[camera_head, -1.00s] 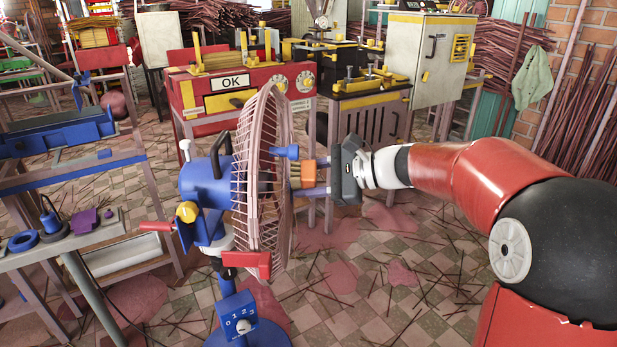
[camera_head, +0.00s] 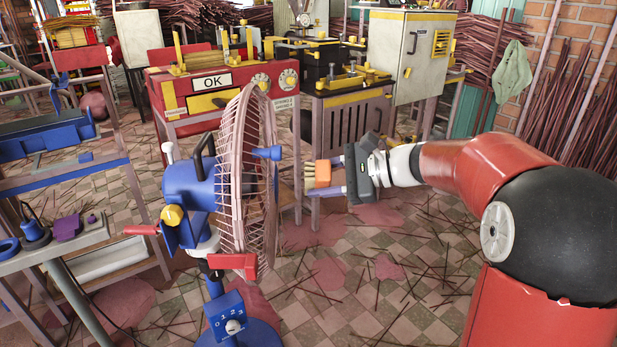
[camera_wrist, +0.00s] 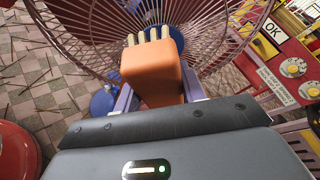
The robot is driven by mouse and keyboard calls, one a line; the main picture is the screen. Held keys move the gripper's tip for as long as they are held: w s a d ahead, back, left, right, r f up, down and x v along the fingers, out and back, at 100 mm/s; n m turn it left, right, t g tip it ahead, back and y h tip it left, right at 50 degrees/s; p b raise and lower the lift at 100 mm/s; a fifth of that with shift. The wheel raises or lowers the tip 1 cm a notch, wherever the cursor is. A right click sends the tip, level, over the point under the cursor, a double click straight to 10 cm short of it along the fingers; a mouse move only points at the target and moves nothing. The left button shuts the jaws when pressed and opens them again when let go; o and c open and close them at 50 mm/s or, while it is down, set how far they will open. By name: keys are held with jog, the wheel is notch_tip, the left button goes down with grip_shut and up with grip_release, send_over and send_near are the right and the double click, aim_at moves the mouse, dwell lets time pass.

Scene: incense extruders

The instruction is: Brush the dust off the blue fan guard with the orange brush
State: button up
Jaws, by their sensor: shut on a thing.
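The orange brush (camera_head: 322,172) is held in my gripper (camera_head: 328,175), its pale bristles pointing left at the fan. In the wrist view the orange brush (camera_wrist: 152,72) sits between the two bluish fingers of my gripper (camera_wrist: 158,92). The fan guard (camera_head: 246,180) is a round wire cage with a dusty pink-brown look, on a blue fan body (camera_head: 190,187). A clear gap shows between bristles and guard in the head view. In the wrist view the guard (camera_wrist: 95,35) spreads behind the bristles, with a blue hub (camera_wrist: 160,38) at its middle.
A bench (camera_head: 45,250) with small blue and purple parts stands at the left. A red machine marked OK (camera_head: 215,85) and a grey cabinet (camera_head: 425,55) stand behind. Thin sticks and pink powder patches lie on the checkered floor (camera_head: 390,290).

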jog(key=shift+d, duration=0.25)
jog(key=shift+d+p, duration=0.3)
jog(key=shift+d, duration=1.15)
jog(key=d+p, duration=0.4)
jog(key=d, duration=1.2)
